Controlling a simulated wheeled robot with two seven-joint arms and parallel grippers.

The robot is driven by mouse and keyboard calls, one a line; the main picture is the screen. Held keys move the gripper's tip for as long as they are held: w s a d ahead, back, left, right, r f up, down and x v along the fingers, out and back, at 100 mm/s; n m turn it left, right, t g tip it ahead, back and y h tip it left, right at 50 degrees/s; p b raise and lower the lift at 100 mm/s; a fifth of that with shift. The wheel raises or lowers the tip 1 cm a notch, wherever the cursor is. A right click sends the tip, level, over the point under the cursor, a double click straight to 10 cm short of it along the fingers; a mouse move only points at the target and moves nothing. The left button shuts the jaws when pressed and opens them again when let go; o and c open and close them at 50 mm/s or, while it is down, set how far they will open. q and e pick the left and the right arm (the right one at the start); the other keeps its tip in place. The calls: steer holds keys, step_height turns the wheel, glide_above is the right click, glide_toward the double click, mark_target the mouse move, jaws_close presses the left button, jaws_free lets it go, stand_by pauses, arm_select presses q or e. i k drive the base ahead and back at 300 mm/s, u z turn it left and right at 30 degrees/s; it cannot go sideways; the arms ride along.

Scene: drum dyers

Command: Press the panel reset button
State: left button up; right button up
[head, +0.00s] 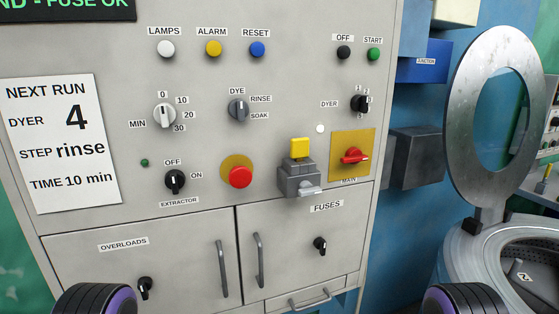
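The reset button (257,49) is a round blue button under a RESET label, high on the grey control panel (300,90). It is the rightmost of a row of three, beside the yellow alarm button (213,48) and the white lamps button (166,49). Nothing covers it or touches it. Neither gripper shows in the head view. Only dark, purple-edged parts of my arms show at the bottom left and bottom right edges, well below the button.
Black off (343,52) and green start (374,54) buttons sit to the right. Below are knobs, a red mushroom button (240,177) and a red main switch (354,156). Cabinet handles (222,268) stick out lower down. A round dyer lid (466,105) stands open at right.

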mark_target(257, 49)
steer(key=u, duration=2.1)
steer(key=k, duration=0.85)
steer(key=z, duration=1.45)
steer(key=i, duration=1)
